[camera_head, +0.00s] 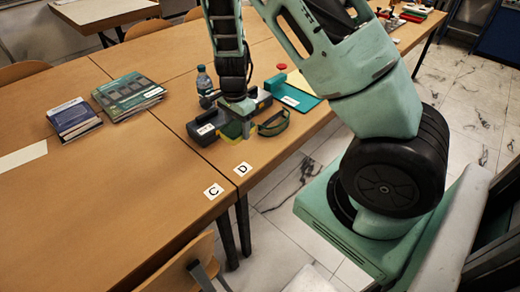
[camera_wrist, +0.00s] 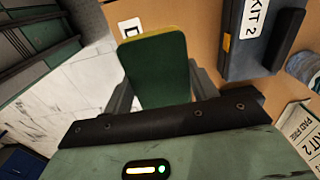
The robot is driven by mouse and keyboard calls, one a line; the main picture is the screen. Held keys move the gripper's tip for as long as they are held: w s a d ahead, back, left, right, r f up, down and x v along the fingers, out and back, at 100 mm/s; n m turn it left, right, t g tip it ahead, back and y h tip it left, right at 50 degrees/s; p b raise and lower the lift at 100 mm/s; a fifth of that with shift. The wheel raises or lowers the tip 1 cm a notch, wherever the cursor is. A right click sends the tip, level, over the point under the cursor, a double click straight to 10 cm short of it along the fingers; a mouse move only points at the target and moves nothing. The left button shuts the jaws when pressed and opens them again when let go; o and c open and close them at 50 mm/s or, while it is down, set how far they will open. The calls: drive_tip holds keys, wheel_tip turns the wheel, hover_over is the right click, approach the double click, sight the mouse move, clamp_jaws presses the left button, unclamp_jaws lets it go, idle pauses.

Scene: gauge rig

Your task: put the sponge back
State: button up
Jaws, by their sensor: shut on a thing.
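The sponge (camera_wrist: 155,72) is a dark green slab with a yellow layer along its far edge. My gripper (camera_wrist: 160,92) is shut on it, one finger on each side, in the wrist view. In the head view the sponge (camera_head: 232,131) is partly covered by my gripper (camera_head: 236,115). It is over the table's front edge, by the dark case. I cannot tell its exact height above the table.
A dark case (camera_head: 205,138) labelled KIT 2 in the wrist view (camera_wrist: 248,45) lies beside the sponge. A bottle (camera_head: 204,82), a teal item (camera_head: 291,90) and a green band-like object (camera_head: 275,123) are close. Letter cards C (camera_head: 214,191) and D (camera_head: 243,168) mark clear table.

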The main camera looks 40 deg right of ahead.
sight(242, 156)
drive_tip(key=shift+s+d+f, duration=0.1)
drive_tip(key=shift+d+f, duration=0.2)
wheel_tip(242, 156, down, 9)
drive_tip(key=shift+f+b, duration=0.2)
drive_tip(key=shift+b, duration=0.15)
drive_tip(key=shift+f, duration=0.15)
drive_tip(key=o, duration=0.9)
drive_tip(key=shift+o, duration=0.2)
